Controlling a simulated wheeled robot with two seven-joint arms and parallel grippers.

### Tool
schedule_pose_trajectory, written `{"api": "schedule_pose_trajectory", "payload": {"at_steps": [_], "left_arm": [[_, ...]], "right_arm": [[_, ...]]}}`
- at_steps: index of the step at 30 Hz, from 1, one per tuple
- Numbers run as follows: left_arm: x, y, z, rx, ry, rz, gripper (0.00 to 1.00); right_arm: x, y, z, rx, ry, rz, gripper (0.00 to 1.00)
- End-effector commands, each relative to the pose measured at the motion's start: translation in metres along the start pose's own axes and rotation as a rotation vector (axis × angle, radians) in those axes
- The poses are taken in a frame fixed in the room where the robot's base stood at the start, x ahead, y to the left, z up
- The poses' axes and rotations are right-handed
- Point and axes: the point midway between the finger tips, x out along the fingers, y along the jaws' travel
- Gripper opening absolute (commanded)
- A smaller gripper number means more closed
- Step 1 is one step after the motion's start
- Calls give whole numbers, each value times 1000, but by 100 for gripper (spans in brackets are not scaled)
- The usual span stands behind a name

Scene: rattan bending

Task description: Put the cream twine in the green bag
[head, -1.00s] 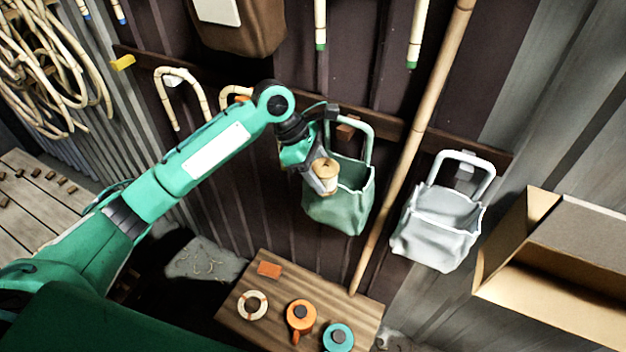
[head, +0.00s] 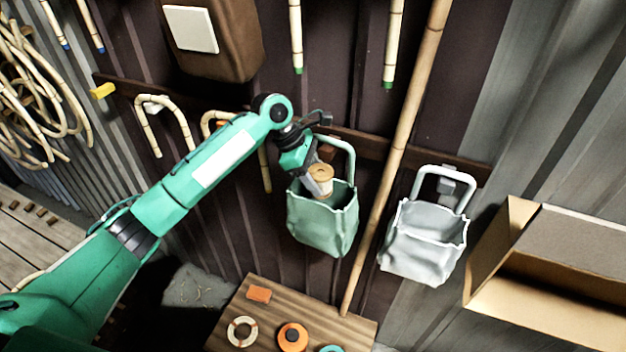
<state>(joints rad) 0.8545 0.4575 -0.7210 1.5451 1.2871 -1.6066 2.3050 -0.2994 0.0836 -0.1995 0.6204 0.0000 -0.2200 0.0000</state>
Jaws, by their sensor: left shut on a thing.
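The green bag (head: 322,232) hangs by its loop handle from the wooden rail on the dark wall, its mouth open upward. My left gripper (head: 320,184) is shut on the cream twine (head: 322,174), a small spool with a tan top. It holds the spool at the bag's mouth, near the left and middle of the opening. The front rim seems to hide the lowest part of the spool or fingers; how deep they reach is hard to tell. My right gripper is not in view.
A grey-white bag (head: 424,245) hangs to the right. A bamboo pole (head: 392,165) leans between the two bags. Below, a small wooden table (head: 262,318) bears a cream ring (head: 242,332), an orange item (head: 292,337) and an orange block (head: 259,294). A cardboard box (head: 545,265) is at right.

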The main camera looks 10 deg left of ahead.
Motion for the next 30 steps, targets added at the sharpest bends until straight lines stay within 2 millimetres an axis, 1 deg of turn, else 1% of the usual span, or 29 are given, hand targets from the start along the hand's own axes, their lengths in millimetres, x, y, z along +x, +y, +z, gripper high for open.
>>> {"api": "schedule_pose_trajectory", "payload": {"at_steps": [6,7,10,11,24,26,30], "left_arm": [[0,0,0,0,0,0,28],[0,0,0,0,0,0,56],[0,0,0,0,0,0,76],[0,0,0,0,0,0,78],[0,-2,-1,0,0,0,78],[-1,-5,-1,1,1,0,78],[-3,-20,-3,1,1,0,78]], "right_arm": [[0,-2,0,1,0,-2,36],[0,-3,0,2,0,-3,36],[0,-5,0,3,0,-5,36],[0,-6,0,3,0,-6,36],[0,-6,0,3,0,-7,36],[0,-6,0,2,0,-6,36],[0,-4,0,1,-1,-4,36]]}}
